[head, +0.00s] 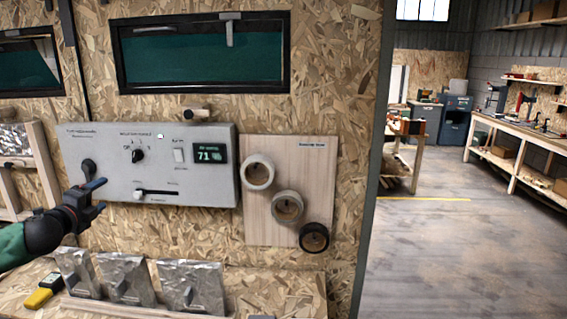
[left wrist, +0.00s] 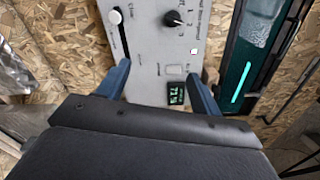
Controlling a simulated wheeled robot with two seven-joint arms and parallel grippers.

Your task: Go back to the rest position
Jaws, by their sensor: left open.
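My left gripper (head: 98,196) is in front of the lower left part of a grey control panel (head: 215,145) on the chipboard wall. Its blue fingers are apart with nothing between them, and in the left wrist view the open gripper (left wrist: 160,85) faces the panel (left wrist: 147,50). The panel has a dark knob (head: 138,156), a white switch (head: 179,155), a display (head: 210,153) reading 71 and a slider (head: 139,195) with its white handle at the left end. A dark round part (head: 89,167) sits at the panel's left, just above the gripper. My right gripper is not in view.
A wooden board (head: 262,225) with three rings hangs right of the panel. Below, a ledge holds several foil pouches (head: 190,287) and a yellow-black tool (head: 43,291). A window (head: 200,52) is above. Open floor (head: 450,250) and workbenches lie at the right.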

